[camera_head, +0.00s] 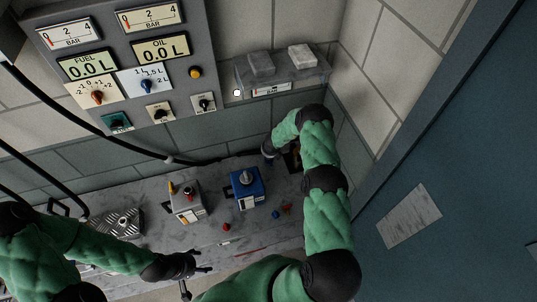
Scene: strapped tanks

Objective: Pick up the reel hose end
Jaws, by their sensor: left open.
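A black hose (75,112) hangs from the upper left and runs down across the wall. It ends in a dark end piece (195,162) with a lighter collar, near the back edge of the bench. I cannot tell for certain that this is the reel hose end. My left gripper (196,278) is open and empty at the front of the bench, well below and apart from the hose. My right gripper (268,152) is at the back of the bench, right of the hose end. Its fingers are dark and too small to read.
A grey tank (187,205) and a blue tank (248,190) stand on the grey bench (190,239). A red cap (227,227) and a blue cap (276,215) lie nearby. A gauge panel (125,50) and a bin shelf (280,75) are above. A blue door (460,150) is right.

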